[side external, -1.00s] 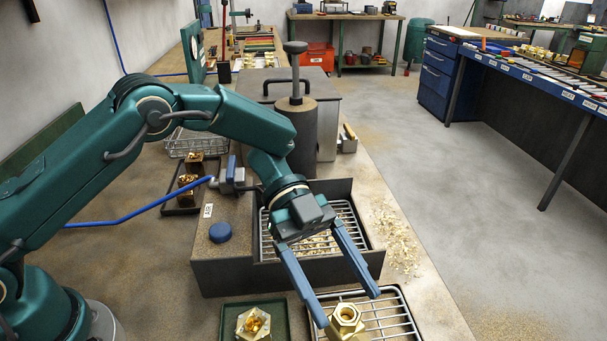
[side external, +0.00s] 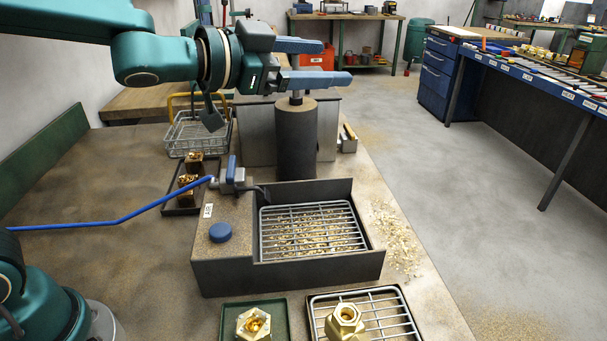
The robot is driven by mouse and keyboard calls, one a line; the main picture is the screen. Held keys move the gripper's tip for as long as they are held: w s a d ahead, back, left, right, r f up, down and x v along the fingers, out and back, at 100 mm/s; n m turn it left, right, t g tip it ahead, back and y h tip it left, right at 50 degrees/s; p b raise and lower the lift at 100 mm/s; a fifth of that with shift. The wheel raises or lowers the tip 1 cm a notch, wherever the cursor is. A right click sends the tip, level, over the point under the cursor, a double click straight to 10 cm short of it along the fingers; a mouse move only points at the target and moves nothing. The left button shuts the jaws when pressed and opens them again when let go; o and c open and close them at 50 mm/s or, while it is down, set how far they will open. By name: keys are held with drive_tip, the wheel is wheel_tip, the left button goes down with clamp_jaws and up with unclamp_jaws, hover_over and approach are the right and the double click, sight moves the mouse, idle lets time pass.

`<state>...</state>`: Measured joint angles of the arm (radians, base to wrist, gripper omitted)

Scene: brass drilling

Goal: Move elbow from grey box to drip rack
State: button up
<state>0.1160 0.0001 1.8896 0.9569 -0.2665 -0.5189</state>
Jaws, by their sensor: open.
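My gripper (side external: 338,62) is high at the upper middle, turned sideways with its two blue fingers spread and pointing right. A brass hex fitting (side external: 345,319), perhaps the elbow, sits on a wire rack in a dark tray (side external: 392,323) at the bottom right, probably the drip rack. The gripper is far above and behind it. Another brass fitting (side external: 254,324) sits in a green tray (side external: 228,309) to its left. A grey metal box (side external: 257,140) stands behind a dark cylinder; its top is partly hidden by my gripper.
A dark open-topped bin (side external: 290,282) with a wire grid over brass chips stands mid-bench. A blue air hose (side external: 120,219) runs to its valve. The dark cylinder (side external: 296,145) rises below my fingers. A wire basket (side external: 196,135) stands left. Chips lie on the right bench edge.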

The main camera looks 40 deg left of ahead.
drive_tip(key=s+a+f+n+g+y, duration=0.2)
drive_tip(key=s+a+f+n+y, duration=0.1)
drive_tip(key=s+a+n+y, duration=0.4)
drive_tip(key=s+f+g+h, duration=0.1)
drive_tip(key=s+f+g, duration=0.3)
drive_tip(key=s, duration=0.4)
drive_tip(key=s+f+n+g, duration=0.1)
drive_tip(key=s+f+g, duration=0.2)
drive_tip(key=s+f, duration=0.4)
drive_tip(key=shift+s+a+g+h, duration=0.25)
drive_tip(key=shift+s+g+h, duration=0.15)
drive_tip(key=shift+s, duration=0.7)
